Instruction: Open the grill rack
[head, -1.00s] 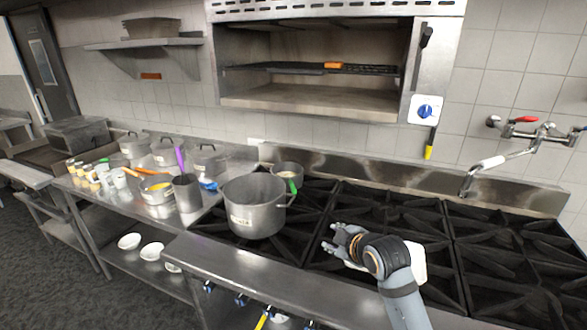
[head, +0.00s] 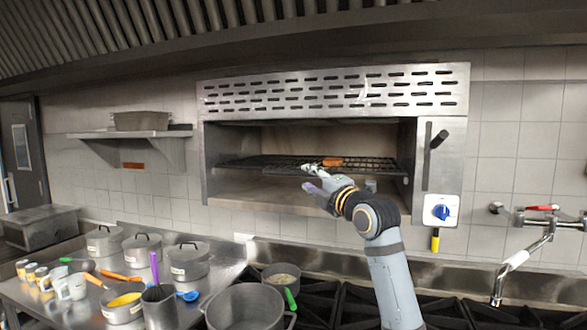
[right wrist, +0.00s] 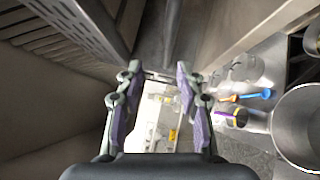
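The grill rack (head: 265,163) is a dark wire grid inside the steel wall grill (head: 330,92), spanning its open front. A small orange piece (head: 332,162) lies on or at the rack. My right gripper (head: 312,180) is raised in front of the grill opening, just below and in front of the rack in the picture; I cannot tell whether it touches it. In the right wrist view its two purple-padded fingers (right wrist: 158,88) are spread with nothing between them. My left gripper is not in view.
A black handle (head: 437,139) and a blue knob (head: 440,212) are on the grill's right side. A large pot (head: 245,310) and a smaller pot (head: 281,278) stand below. Lidded pots (head: 187,262) and utensils crowd the left counter. A faucet (head: 520,255) is at right.

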